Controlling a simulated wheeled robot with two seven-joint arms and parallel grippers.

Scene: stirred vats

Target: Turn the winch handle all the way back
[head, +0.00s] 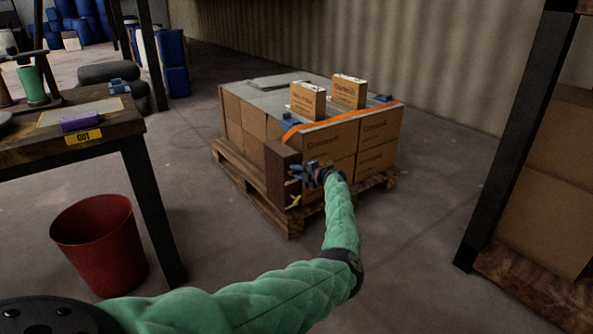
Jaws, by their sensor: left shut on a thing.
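My left arm reaches up from the bottom of the head view to the near corner of a loaded pallet. My left gripper (303,172) is shut at the dark maroon corner board (281,178). The winch handle is between its fingers, small and mostly hidden, so its angle cannot be made out. An orange strap (345,119) runs over the top edge of the boxes down to this corner. A small yellow part (295,201) shows just below the gripper. My right gripper is not in view.
Cartons (375,140) stand stacked on a wooden pallet (248,193), with two loose cartons on top. A workbench (120,127) and a red bin (100,245) stand at left. A dark rack (520,140) stands at right. The floor around the pallet's front is clear.

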